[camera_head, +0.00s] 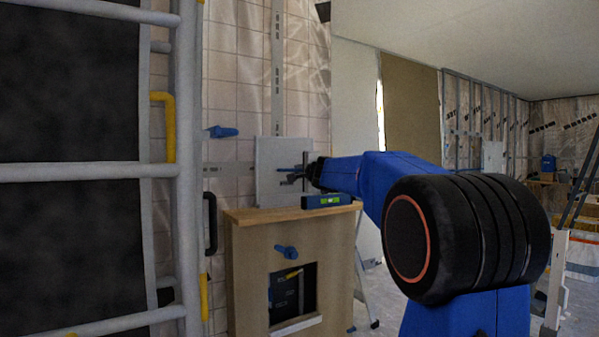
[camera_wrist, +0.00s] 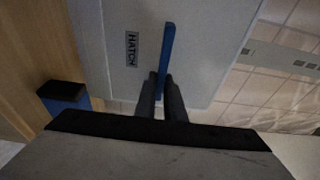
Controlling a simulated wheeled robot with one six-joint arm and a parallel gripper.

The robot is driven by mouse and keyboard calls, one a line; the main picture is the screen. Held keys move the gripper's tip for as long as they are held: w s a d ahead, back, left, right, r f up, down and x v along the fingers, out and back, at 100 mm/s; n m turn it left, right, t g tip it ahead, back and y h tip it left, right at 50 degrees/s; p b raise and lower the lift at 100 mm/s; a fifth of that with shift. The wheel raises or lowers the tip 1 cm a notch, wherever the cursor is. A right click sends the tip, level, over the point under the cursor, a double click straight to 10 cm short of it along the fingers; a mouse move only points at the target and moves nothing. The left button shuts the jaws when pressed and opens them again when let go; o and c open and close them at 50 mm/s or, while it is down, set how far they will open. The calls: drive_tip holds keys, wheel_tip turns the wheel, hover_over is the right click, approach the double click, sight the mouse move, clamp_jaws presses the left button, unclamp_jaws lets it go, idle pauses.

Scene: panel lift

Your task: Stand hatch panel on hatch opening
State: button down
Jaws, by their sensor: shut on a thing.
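The hatch panel (camera_head: 268,165) is a flat, pale grey board that looks upright above the wooden box in the head view. In the wrist view the panel (camera_wrist: 200,60) shows a HATCH label and a blue bar handle (camera_wrist: 167,48). My gripper (camera_head: 299,174) is at the panel's right part. In the wrist view my gripper (camera_wrist: 161,80) has its two fingers closed on the handle. The hatch opening (camera_head: 309,284) is a dark square hole in the box front, below the panel, with a pale ledge (camera_head: 296,326) at its bottom. A blue latch (camera_head: 286,252) sits above it.
The wooden box (camera_head: 245,265) has a spirit level (camera_head: 327,201) on its top, just below my gripper. A grey ladder-like frame (camera_head: 185,170) with yellow and black handles stands close on the left. Another blue latch-like piece (camera_head: 222,131) shows near the wall.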

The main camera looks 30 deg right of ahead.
drive_tip(key=c, duration=1.8)
unclamp_jaws()
drive_tip(key=shift+o, duration=0.2)
drive_tip(key=shift+f, duration=0.1)
drive_tip(key=shift+s, duration=0.1)
drive_tip(key=s+a, duration=0.3)
drive_tip(key=s, duration=1.4)
drive_tip(key=shift+a, duration=0.15)
